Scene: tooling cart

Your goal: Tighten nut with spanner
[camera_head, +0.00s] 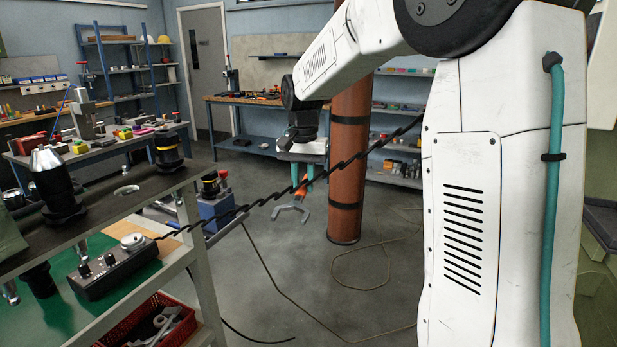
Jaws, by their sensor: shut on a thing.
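My gripper (303,177) is in the middle of the head view, pointing down, with teal fingers. It is shut on a spanner (291,212) that hangs below it. The spanner has an orange handle, partly hidden by the fingers, and a grey open-ended jaw facing down. The spanner is in the air over the floor, to the right of the tooling cart (112,203) and apart from it. I cannot make out the nut for certain. A small round metal piece (127,190) lies on the cart's dark top, too small to identify.
Dark tool holders (55,185) stand on the cart top. A red basket (150,320) is below. A brown pillar (350,150) stands close right of my gripper.

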